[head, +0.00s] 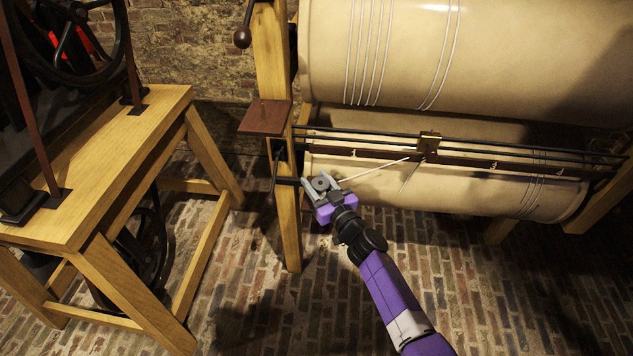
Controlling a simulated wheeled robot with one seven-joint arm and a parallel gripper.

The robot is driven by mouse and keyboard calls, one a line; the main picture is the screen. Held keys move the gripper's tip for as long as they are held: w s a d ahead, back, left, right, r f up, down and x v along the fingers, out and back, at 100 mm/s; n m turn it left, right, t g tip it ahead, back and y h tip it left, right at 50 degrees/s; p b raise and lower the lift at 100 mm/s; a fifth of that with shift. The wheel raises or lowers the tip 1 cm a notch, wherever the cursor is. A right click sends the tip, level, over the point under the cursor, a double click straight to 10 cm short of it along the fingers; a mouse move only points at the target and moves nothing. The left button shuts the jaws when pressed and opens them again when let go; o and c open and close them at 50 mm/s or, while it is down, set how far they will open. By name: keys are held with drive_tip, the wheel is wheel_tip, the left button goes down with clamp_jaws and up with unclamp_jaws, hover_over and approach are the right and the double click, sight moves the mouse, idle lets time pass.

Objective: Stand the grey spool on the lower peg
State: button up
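My gripper (319,184), at the end of my purple arm, is in front of the large drum frame, just right of the wooden post. A small round grey spool (321,183) with a dark centre sits between its two grey fingers, which appear closed on its sides. The spool is off the floor. A short dark horizontal rod (287,181) crosses the post just left of the spool; I cannot tell whether this is the lower peg. No other lower peg can be made out clearly.
A wooden post (289,225) stands close left of my gripper, with a brown shelf (265,117) and a dark crank (274,172). Large cream drums (480,60) and a dark rail (500,165) lie behind and right. A wooden bench (110,150) stands left. Brick floor (250,270) is clear in front.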

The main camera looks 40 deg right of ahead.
drive_tip(key=o, duration=0.4)
drive_tip(key=shift+c, duration=0.2)
drive_tip(key=shift+s+r, duration=0.1)
drive_tip(key=shift+r, duration=0.1)
drive_tip(key=p+v, duration=0.1)
drive_tip(key=v, duration=1.1)
drive_tip(key=shift+p, duration=0.4)
drive_tip(key=s+a+r+n+y, duration=0.2)
drive_tip(key=s+a+r, duration=0.1)
drive_tip(key=s+a, duration=1.2)
drive_tip(key=s+a+r+n+g+y, duration=0.1)
drive_tip(key=s+a+r+g+y, duration=0.1)
drive_tip(key=s+a+r, duration=0.4)
drive_tip(key=s+r+y, duration=0.1)
drive_tip(key=s+r, duration=0.4)
drive_tip(key=s, duration=0.3)
drive_tip(key=shift+a+r+g, duration=0.25)
drive_tip(key=shift+r+g, duration=0.05)
drive_tip(key=shift+r, duration=0.05)
